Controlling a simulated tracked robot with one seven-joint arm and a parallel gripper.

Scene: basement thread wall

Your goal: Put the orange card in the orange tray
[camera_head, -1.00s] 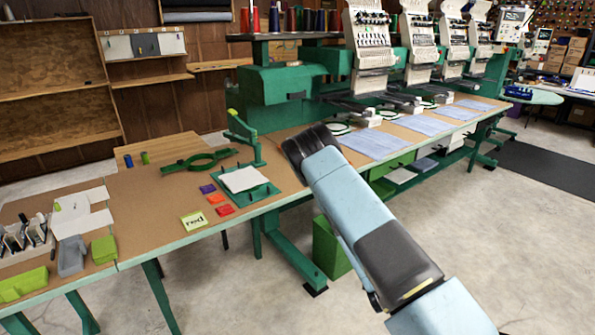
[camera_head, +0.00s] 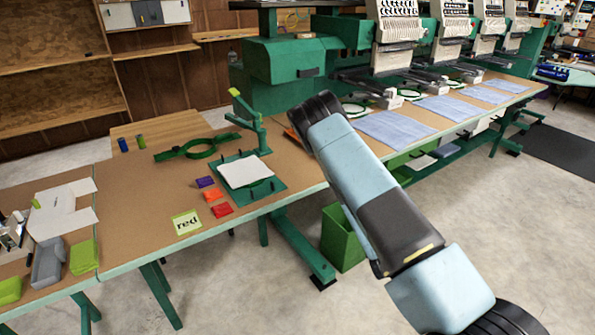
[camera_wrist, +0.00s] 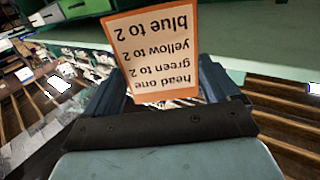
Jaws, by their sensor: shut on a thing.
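My gripper (camera_wrist: 163,88) is shut on the orange card (camera_wrist: 158,56), which stands up between the two dark blue fingers. The card has an orange border and a pale face with upside-down writing, including "head one" and "blue to 2". In the head view, a sliver of orange (camera_head: 292,136) beside my arm looks like the card's edge; my arm hides the gripper there. I cannot make out an orange tray for certain. A small flat orange piece (camera_head: 213,196) lies on the table between a purple piece and a red piece.
A green-bordered card reading "red" (camera_head: 187,222) lies near the table's front edge. A green frame with white cloth (camera_head: 246,171) sits behind the coloured pieces. Green trays (camera_head: 83,256) and a grey tray (camera_head: 48,263) stand at left. Embroidery machines line the back right. Bare table lies left of centre.

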